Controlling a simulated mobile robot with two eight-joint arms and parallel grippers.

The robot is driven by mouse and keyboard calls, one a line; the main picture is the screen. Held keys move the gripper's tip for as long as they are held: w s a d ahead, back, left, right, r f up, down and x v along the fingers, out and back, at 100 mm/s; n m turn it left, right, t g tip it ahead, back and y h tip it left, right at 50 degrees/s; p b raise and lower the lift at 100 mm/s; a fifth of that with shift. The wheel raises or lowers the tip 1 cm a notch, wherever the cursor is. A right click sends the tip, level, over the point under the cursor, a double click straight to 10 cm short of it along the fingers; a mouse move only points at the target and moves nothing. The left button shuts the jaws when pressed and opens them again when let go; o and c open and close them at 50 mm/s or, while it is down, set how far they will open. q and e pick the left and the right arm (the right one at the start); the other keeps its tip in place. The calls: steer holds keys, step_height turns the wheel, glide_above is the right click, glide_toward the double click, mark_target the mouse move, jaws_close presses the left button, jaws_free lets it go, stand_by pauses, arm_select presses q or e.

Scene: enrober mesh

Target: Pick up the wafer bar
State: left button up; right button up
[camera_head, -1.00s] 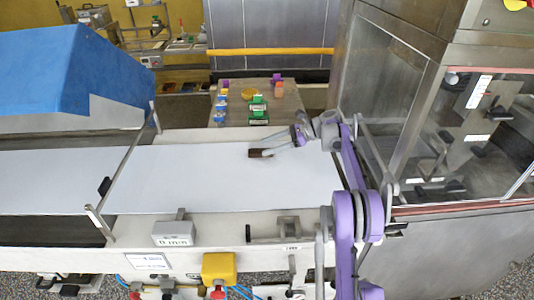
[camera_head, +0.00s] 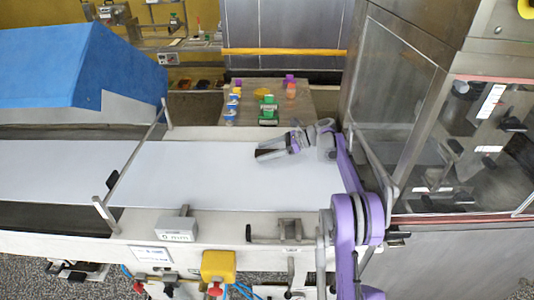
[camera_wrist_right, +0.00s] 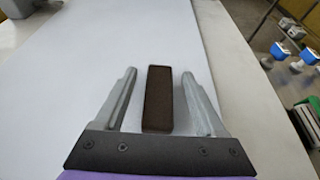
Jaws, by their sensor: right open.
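The wafer bar (camera_wrist_right: 158,100) is a dark brown block lying flat on the white belt (camera_wrist_right: 60,90). In the right wrist view it lies between the two grey fingers of my right gripper (camera_wrist_right: 156,103), with a gap on each side. The fingers are open. In the head view my right gripper (camera_head: 270,151) is low over the far part of the belt (camera_head: 190,180), with a dark bit of the wafer bar (camera_head: 265,154) showing at its fingers. My left gripper is not in view.
A table (camera_head: 300,100) with small coloured items, including a green one (camera_head: 268,112), stands behind the belt. A metal machine with a clear window (camera_head: 480,150) is at right. A blue cover (camera_head: 80,70) and a rail (camera_head: 138,155) are at left. The belt's middle is clear.

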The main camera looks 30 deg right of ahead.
mark_target(265, 152)
steer(key=shift+w+a+f, duration=0.1)
steer(key=shift+a, duration=0.05)
steer(key=c, duration=1.1)
steer(key=shift+o, duration=0.2)
step_height(265, 152, up, 10)
steer(key=shift+p, duration=0.3)
